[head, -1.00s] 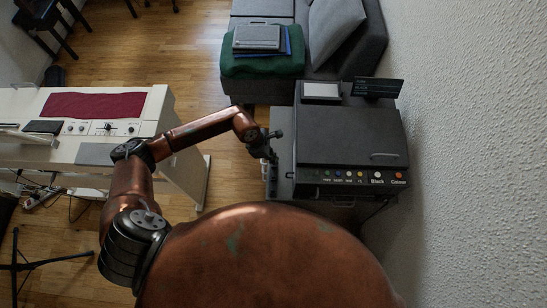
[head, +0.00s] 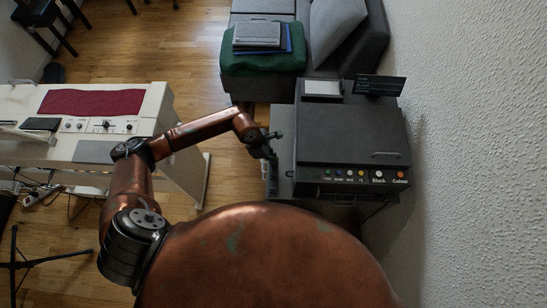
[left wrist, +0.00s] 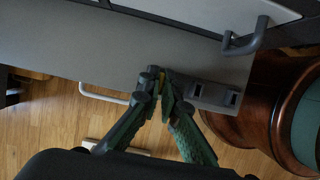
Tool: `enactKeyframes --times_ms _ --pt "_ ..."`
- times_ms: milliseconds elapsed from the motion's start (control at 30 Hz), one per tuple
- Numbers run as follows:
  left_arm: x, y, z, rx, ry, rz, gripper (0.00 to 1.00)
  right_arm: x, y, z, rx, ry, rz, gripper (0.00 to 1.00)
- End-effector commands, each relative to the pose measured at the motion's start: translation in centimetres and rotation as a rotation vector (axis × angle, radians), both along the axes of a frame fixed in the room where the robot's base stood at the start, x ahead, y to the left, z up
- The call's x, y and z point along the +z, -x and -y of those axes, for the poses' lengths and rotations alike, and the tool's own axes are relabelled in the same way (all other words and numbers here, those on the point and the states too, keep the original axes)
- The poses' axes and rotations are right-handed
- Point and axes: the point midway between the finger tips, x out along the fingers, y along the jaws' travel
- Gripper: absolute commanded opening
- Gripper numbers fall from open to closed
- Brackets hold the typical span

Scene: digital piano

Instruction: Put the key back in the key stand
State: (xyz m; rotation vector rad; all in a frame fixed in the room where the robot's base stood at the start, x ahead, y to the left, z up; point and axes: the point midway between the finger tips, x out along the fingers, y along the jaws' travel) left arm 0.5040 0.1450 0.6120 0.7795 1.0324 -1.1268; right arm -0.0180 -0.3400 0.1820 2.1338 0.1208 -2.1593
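My left gripper (head: 271,172) is at the left side of the black copier, over its grey side shelf. In the left wrist view my left gripper (left wrist: 163,92) has its green-padded fingers drawn together at the tips. A small yellow piece, seemingly the key (left wrist: 154,71), shows between the tips; most of it is hidden. I cannot tell whether the key touches the stand. My right gripper is in neither view.
The black copier (head: 350,135) stands against the right wall, with a grey handle (left wrist: 247,40) close to the stand. A white piano-like console (head: 150,115) is at left. A sofa with a green blanket (head: 262,60) is behind. Wooden floor lies free between.

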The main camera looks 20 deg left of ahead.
Motion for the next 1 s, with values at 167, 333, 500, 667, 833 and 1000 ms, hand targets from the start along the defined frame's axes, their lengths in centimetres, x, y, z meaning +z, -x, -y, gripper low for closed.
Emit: enactKeyframes --times_ms 167,333,500,667,833,1000 --pt "-0.29 -0.02 -0.01 0.000 0.000 0.000 0.00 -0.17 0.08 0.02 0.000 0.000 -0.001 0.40" --pt "-0.26 -0.01 0.00 0.000 0.000 0.000 0.11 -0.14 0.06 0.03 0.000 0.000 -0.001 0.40" --pt "-0.27 0.00 0.00 0.000 0.000 0.000 0.22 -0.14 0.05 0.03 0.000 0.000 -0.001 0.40" --pt "-0.27 0.01 0.01 0.000 0.000 0.000 0.25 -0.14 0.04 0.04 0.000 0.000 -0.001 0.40" --pt "-0.20 0.02 -0.02 0.000 0.000 0.000 0.25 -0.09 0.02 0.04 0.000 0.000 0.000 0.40" --pt "0.55 0.05 -0.27 0.000 0.000 0.001 0.25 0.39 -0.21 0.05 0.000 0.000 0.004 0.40"
